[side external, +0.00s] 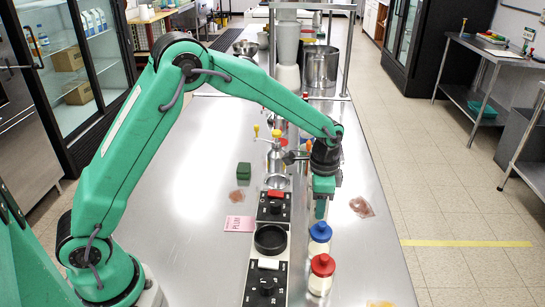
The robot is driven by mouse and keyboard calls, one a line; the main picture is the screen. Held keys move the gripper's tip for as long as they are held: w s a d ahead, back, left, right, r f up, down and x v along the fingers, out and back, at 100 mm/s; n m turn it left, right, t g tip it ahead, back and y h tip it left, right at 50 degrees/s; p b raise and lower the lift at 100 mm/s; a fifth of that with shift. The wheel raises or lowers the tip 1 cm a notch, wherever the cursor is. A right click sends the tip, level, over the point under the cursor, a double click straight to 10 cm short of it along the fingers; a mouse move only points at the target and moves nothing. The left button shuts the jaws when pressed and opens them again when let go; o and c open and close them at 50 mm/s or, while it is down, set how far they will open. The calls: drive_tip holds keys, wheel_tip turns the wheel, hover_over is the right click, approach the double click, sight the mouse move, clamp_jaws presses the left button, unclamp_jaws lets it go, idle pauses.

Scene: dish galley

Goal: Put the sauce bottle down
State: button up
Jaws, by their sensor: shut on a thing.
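My gripper (321,210) points down at the right of the narrow equipment strip and is shut. Its fingertips meet the top of a pale bottle with a blue cap (320,231), which I take to be the sauce bottle it holds. The bottle looks upright. Whether its base touches the steel counter cannot be told from this view. A similar pale bottle with a red cap (322,265) stands just in front of it, close by.
A black control strip with a round dark dish (270,240) runs along the left of the bottles. A pink label card (239,224) and a green block (243,170) lie further left. A reddish flat piece (361,207) lies right. The steel counter (185,245) is clear at left.

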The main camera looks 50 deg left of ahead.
drive_tip(key=shift+f, duration=0.2)
drive_tip(key=o, duration=1.1)
drive_tip(key=shift+f, duration=0.1)
drive_tip(key=shift+o, duration=0.2)
wheel_tip(320, 180, up, 12)
drive_tip(key=shift+r, duration=0.2)
idle(0.3)
